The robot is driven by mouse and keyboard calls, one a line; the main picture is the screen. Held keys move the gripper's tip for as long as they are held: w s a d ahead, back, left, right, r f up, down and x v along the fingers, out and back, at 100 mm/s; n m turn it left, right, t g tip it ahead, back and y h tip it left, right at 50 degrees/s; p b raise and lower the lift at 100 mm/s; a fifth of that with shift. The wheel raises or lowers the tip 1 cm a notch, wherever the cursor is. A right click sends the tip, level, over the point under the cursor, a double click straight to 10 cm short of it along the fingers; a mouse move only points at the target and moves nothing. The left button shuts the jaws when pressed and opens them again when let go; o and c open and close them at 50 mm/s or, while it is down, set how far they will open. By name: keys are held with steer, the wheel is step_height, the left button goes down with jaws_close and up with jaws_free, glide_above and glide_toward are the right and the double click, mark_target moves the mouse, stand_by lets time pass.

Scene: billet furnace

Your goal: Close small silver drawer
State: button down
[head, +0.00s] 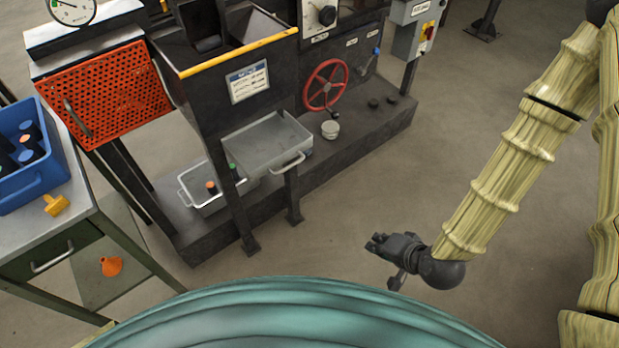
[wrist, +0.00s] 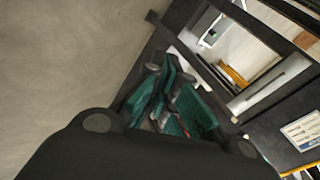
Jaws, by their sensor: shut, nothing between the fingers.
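The small silver drawer (head: 262,147) sticks out of the front of the dark furnace body, with its open top showing an empty inside. Its silver bar handle (head: 288,163) is on the side facing right and toward me. My gripper (head: 376,243) is shut and empty, to the right of the drawer and nearer to me, apart from the handle. In the wrist view its fingers (wrist: 168,78) are together, and a pale metal part with openings shows beyond them; I cannot tell if that is the drawer.
A grey bin (head: 190,198) with bottles stands below the drawer, beside a dark leg. A workbench with a blue crate (head: 40,185) is at left. The floor around my gripper is clear.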

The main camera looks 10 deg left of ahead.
mark_target(302, 160)
steer(key=w+a+r+m+t+y+b, duration=0.35)
steer(key=w+a+r+y+b, duration=0.35)
steer(key=a+r+b, duration=0.35)
steer(key=shift+n, duration=0.25)
steer(key=b+x, duration=0.1)
steer(key=x, duration=0.3)
steer(key=b+x, duration=0.2)
steer(key=x, duration=0.3)
steer(key=b+x, duration=0.2)
steer(key=x, duration=0.3)
steer(key=shift+w+f, duration=0.1)
steer(key=shift+f, duration=0.2)
